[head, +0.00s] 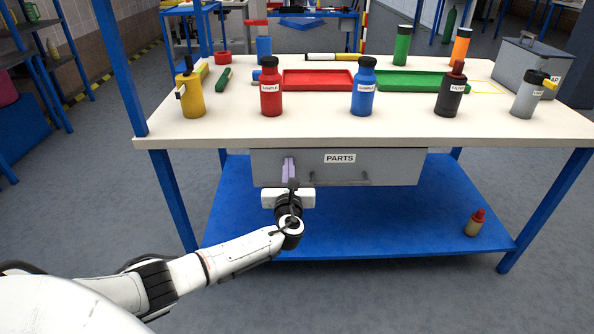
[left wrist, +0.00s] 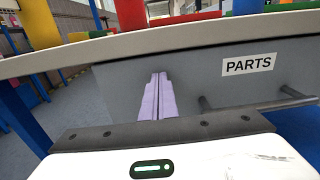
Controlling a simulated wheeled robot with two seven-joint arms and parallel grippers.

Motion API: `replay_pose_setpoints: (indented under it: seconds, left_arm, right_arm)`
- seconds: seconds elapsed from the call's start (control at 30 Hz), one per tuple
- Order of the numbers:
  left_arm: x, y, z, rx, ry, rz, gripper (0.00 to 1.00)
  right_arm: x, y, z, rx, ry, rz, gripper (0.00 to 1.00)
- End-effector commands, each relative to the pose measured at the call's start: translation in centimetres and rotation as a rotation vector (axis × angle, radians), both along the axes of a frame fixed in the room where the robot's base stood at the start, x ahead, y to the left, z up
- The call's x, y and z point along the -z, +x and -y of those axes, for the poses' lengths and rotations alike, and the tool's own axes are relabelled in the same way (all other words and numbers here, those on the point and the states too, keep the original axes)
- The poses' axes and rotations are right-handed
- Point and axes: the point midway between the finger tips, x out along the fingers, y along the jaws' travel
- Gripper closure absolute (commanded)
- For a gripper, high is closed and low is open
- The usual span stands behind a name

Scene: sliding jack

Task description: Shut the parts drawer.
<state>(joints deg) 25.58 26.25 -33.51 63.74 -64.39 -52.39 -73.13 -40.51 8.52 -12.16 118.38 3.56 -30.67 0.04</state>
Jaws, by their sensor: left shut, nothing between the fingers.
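The parts drawer (head: 385,165) is a grey box front under the tabletop, with a white PARTS label (head: 340,158) and a bar handle (head: 340,182) low on it. Its front sits close under the table's front edge; I cannot tell how far it stands out. My left gripper (head: 289,160) is shut and empty, its purple fingers against or just before the drawer front, left of the label. In the left wrist view the fingertips (left wrist: 159,76) point at the grey drawer front (left wrist: 200,80), handle to their right; contact is unclear. My right gripper is out of view.
The workbench top (head: 330,128) carries several bottles, including a red one (head: 271,98) and a blue one (head: 364,98), red and green trays, and a grey toolbox (head: 528,68). A blue lower shelf (head: 400,225) holds a small bottle (head: 474,224). Blue posts frame the bench.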

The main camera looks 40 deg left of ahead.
Motion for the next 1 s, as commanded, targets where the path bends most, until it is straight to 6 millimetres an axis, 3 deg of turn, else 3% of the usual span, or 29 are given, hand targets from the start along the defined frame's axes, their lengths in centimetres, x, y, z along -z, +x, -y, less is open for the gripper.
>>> replay_pose_setpoints:
  seconds: [0.47, 0.77, 1.0]
  left_arm:
    - [-0.9, 0.2, -0.4, -0.001, 0.005, 0.006, 1.0]
    - [-0.9, -2.0, 2.9, 0.01, 0.001, 0.003, 1.0]
    - [-0.5, -5.2, 5.3, 0.01, 0.001, 0.003, 1.0]
  right_arm:
    - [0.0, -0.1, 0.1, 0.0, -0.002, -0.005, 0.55]
    - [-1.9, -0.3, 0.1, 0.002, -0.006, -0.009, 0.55]
    - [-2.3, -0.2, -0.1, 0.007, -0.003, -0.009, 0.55]
